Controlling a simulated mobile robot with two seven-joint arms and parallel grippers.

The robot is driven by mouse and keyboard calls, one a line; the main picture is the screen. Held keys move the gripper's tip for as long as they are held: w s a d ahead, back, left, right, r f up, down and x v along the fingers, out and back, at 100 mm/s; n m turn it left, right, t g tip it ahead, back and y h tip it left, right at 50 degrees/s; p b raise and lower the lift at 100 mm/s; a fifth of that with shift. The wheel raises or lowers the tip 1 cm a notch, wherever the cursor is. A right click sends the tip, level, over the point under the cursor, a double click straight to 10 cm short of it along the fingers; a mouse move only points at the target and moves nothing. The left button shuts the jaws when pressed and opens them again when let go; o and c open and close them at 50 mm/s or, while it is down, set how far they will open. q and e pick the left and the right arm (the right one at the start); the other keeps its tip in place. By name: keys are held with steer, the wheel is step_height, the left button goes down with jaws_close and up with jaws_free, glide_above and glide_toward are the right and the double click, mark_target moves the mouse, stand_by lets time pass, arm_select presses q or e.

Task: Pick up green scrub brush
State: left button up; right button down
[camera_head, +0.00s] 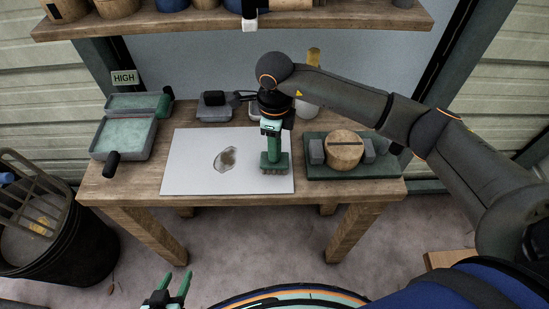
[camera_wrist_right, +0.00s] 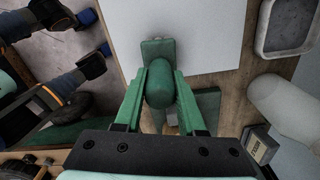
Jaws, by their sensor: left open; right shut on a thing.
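The green scrub brush (camera_head: 274,160) stands upright with its bristles down at the right part of the white board (camera_head: 195,178) on the wooden table. My right gripper (camera_head: 271,130) comes from above and is shut on the brush's handle. In the right wrist view the rounded green handle end (camera_wrist_right: 160,88) sits between the two green fingers of my right gripper (camera_wrist_right: 160,95). Whether the bristles touch the board is hard to tell. My left gripper (camera_head: 174,290) is open and empty at the bottom of the head view, in front of the table.
A dark green tray (camera_head: 315,170) with a round wooden block (camera_head: 344,148) is at the right. Green-lined trays (camera_head: 122,139) stand at the left under a HIGH sign (camera_head: 124,78). A shelf (camera_head: 200,22) runs above, and a black bin (camera_head: 75,240) is left.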

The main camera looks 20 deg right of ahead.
steer(key=shift+r, duration=0.15)
stand_by(0.4)
steer(key=shift+w+r, duration=0.1)
steer(key=shift+r, duration=0.15)
step_height(320, 180, up, 2)
steer(key=shift+r, duration=0.1)
steer(key=s+r+b, duration=0.2)
steer(key=s+r, duration=0.8)
steer(key=s, duration=0.4)
steer(key=shift+a, duration=0.15)
steer(key=shift+s, duration=0.1)
stand_by(0.9)
